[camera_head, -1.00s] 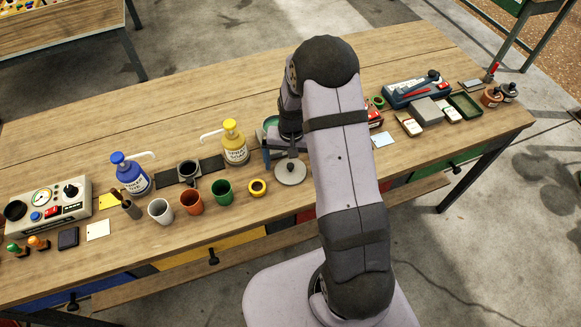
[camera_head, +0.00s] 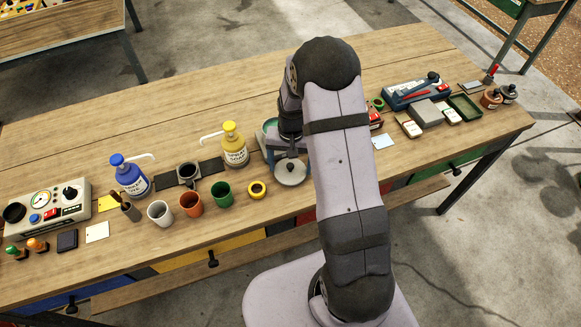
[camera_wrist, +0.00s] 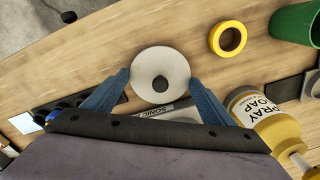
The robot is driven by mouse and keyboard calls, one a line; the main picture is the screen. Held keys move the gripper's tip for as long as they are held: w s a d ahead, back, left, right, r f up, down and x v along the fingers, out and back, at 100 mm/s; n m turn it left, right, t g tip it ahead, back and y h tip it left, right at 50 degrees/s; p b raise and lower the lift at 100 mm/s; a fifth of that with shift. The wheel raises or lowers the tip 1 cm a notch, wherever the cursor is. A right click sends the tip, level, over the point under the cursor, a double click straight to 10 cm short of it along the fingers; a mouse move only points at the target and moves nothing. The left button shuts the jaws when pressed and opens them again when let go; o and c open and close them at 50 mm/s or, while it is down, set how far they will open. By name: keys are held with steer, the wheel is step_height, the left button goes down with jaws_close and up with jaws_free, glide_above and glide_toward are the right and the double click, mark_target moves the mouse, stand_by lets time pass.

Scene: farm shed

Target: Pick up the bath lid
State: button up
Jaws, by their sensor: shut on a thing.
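The bath lid (camera_wrist: 160,62) is a pale round disc with a dark knob in its middle. It lies between the two blue fingers of my gripper (camera_wrist: 160,79) in the wrist view. The lid also shows in the head view (camera_head: 291,175), below my gripper (camera_head: 289,160) and left of my arm. A grey body lettered "SONIC" (camera_wrist: 165,111) shows partly below the lid in the wrist view; the rest is hidden. I cannot tell whether the lid is clear of what is beneath it.
A yellow soap bottle (camera_head: 235,146) and a yellow ring (camera_head: 257,190) stand close on the left. Green (camera_head: 222,193), orange (camera_head: 191,203) and white (camera_head: 160,213) cups are farther left. A green tray (camera_head: 464,106) and small boxes are right of my arm.

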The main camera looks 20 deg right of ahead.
mark_target(290, 165)
step_height(290, 165, up, 9)
steer(key=shift+r+b, duration=0.1)
steer(key=shift+b, duration=1.1)
steer(key=shift+r+p, duration=0.4)
steer(key=shift+p, duration=0.15)
steer(key=w+r+p, duration=0.5)
steer(key=w+p, duration=0.3)
steer(key=w, duration=0.4)
steer(key=shift+r, duration=0.15)
steer(key=shift+f, duration=0.25)
steer(key=shift+f+b, duration=1.75)
steer(key=shift+f, duration=0.3)
steer(key=shift+f+b, duration=0.4)
steer(key=shift+f, duration=0.55)
